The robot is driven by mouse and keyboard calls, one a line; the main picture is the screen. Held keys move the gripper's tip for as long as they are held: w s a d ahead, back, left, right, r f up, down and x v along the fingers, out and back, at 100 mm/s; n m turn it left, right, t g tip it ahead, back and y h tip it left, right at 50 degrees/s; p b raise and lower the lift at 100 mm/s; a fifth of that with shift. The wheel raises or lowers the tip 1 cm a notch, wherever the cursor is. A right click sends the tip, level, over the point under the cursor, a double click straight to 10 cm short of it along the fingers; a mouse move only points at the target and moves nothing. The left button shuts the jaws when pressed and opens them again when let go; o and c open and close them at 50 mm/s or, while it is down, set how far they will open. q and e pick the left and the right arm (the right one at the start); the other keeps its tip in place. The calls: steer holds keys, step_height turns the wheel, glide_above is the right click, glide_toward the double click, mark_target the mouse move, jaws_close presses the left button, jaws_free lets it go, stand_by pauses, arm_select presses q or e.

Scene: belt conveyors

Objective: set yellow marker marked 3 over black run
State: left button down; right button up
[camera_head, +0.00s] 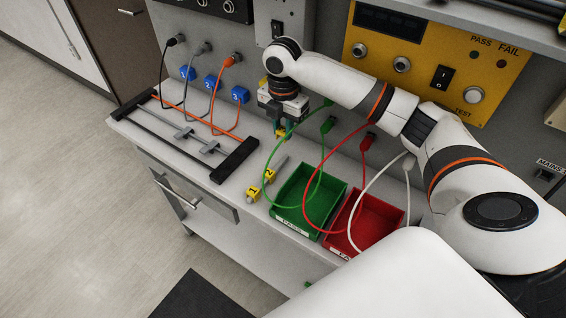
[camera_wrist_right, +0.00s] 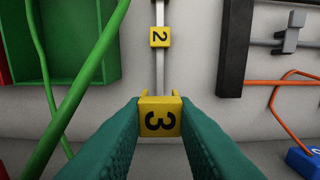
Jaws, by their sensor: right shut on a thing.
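The yellow marker marked 3 (camera_wrist_right: 160,117) is between the two green fingers of my right gripper (camera_wrist_right: 159,125), which is shut on it. In the head view the right gripper (camera_head: 281,134) hangs over the bench, just beyond the far end of a pale rod (camera_head: 280,163). The black run (camera_head: 165,143) is the nearest-left straight line between two black end bars (camera_head: 234,160), beside grey and orange (camera_head: 190,113) runs. My left gripper is not in view.
Yellow markers 2 (camera_head: 268,176) and 1 (camera_head: 252,193) sit on the rod. A green bin (camera_head: 325,220) and a red bin (camera_head: 380,205) stand to the right. Looped green, red and white cables hang near my right arm.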

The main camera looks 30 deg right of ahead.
steer(key=p, duration=0.1)
glide_above(283, 160)
step_height(283, 160, down, 5)
steer(key=shift+f, duration=0.1)
step_height(283, 160, down, 4)
steer(key=shift+f+p, duration=0.1)
steer(key=shift+p, duration=1.05)
steer(key=shift+f, duration=0.15)
steer(key=shift+f, duration=0.2)
steer(key=o, duration=1)
steer(key=shift+c, duration=0.2)
